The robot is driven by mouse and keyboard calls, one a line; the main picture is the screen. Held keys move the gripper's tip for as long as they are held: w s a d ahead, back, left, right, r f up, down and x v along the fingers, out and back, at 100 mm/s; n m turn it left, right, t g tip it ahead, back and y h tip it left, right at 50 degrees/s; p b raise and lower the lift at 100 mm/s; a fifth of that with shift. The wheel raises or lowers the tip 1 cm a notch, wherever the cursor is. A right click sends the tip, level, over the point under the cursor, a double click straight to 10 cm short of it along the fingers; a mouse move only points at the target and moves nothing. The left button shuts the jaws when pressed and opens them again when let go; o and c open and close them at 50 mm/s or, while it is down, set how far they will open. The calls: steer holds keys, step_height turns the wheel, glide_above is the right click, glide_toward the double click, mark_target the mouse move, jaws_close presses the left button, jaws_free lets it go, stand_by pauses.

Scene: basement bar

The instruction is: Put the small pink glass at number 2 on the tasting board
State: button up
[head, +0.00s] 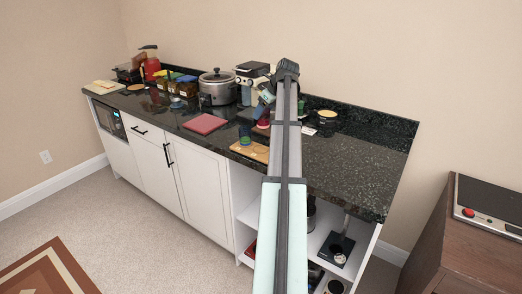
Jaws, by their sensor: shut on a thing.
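The wooden tasting board (252,152) lies near the counter's front edge, partly behind my arm. A small blue-green glass (245,141) stands at its back left; the board's numbers are too small to read. My gripper (262,115) is beyond the board, low over the counter and partly hidden by my arm. A small pinkish-red thing (263,124), seemingly the pink glass, is at its fingertips, and the gripper appears shut on it. I cannot tell whether the glass touches the counter.
A dark red mat (205,124) lies left of the board. A slow cooker (217,88) and a coffee machine (252,72) stand behind. A green item (301,107) and a yellow-topped item (327,116) are right of my arm. The counter's right end (365,165) is clear.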

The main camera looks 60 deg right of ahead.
steer(key=shift+w+a+f, duration=0.15)
steer(key=shift+a, duration=0.3)
steer(key=shift+a+f, duration=0.15)
steer(key=shift+f, duration=4.8)
steer(key=shift+f, duration=0.1)
steer(key=o, duration=1.2)
steer(key=v, duration=1.2)
steer(key=shift+w, duration=0.1)
